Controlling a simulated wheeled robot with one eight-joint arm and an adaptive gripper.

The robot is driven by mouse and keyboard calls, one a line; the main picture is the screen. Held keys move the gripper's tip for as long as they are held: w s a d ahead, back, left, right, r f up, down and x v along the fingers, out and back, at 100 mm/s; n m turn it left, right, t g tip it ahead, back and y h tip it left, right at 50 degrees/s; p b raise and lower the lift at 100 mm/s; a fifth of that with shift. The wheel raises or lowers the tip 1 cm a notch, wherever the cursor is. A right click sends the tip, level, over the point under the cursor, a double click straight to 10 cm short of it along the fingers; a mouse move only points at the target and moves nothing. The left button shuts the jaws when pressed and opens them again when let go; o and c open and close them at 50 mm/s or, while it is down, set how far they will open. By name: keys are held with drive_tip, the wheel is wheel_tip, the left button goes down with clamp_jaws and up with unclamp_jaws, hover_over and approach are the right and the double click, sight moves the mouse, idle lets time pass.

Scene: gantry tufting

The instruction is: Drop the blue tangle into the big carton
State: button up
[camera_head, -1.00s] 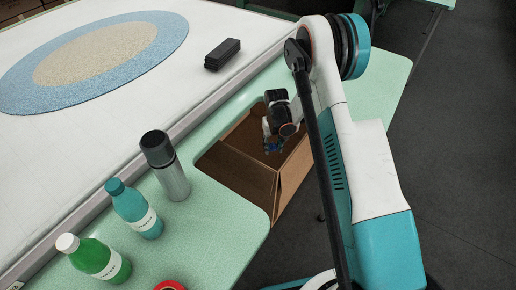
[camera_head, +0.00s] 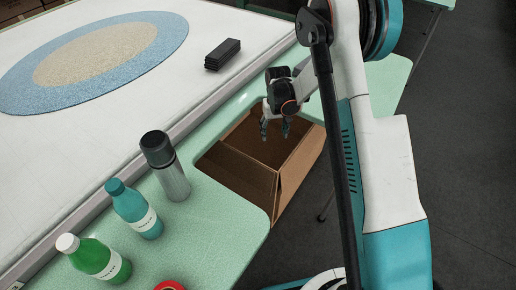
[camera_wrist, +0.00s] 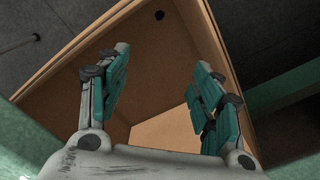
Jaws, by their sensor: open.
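The big carton (camera_head: 301,160) is open at the top and stands in the cut-out at the table's edge. Its brown inside fills much of the wrist view (camera_wrist: 165,45). My gripper (camera_head: 274,132) is above the carton's opening, pointing down. In the wrist view my gripper (camera_wrist: 157,78) has its two teal-padded fingers spread wide, with nothing between them.
A steel flask (camera_head: 166,168), a teal bottle (camera_head: 135,210), a green bottle (camera_head: 97,258) and a red ring-like item (camera_head: 170,286) stand along the green table (camera_head: 215,235) at left. A black block (camera_head: 222,54) lies on the white tufting frame behind. Dark floor is clear at right.

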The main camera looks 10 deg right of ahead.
drive_tip(key=shift+r, duration=1.6)
drive_tip(key=s+r+t, duration=0.2)
drive_tip(key=s+r, duration=0.4)
drive_tip(key=r, duration=0.5)
drive_tip(key=s+r+t, duration=0.1)
drive_tip(key=s+r, duration=0.4)
drive_tip(key=r, duration=0.6)
drive_tip(key=s+r+t, duration=0.2)
drive_tip(key=s, duration=0.8)
drive_tip(key=s+r+t, duration=0.2)
drive_tip(key=s+r, duration=0.1)
drive_tip(key=s, duration=0.7)
drive_tip(key=shift+s+r, duration=0.15)
drive_tip(key=shift+s, duration=0.05)
